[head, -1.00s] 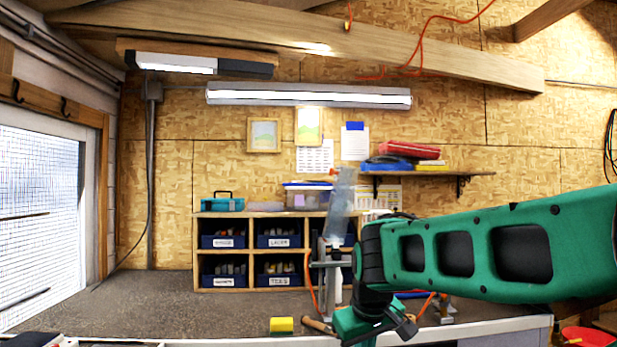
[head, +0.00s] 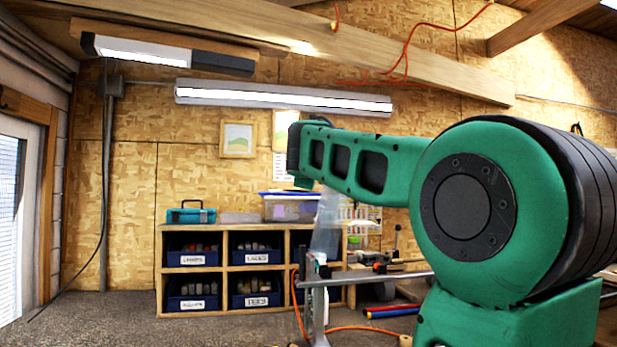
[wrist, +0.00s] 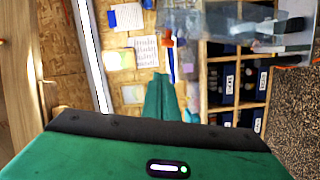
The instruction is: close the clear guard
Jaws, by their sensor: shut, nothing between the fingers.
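The clear guard (head: 327,222) is a see-through panel standing nearly upright, slightly tilted, above a metal stand (head: 316,290) on the bench. In the wrist view the guard (wrist: 222,24) is a pale transparent sheet at the upper right. My gripper shows in the wrist view as narrow green fingers (wrist: 160,92), closed together with nothing between them. The fingers appear apart from the guard, to its left and lower in that picture. In the head view my arm crosses in front of the guard's upper end, and I cannot make out the fingertips.
A wooden cubby shelf (head: 222,228) with blue bins stands at the back. A teal toolbox (head: 191,212) and a clear tub (head: 290,209) sit on it. An orange hose (head: 372,328) lies on the bench near the stand. The bench at left is open.

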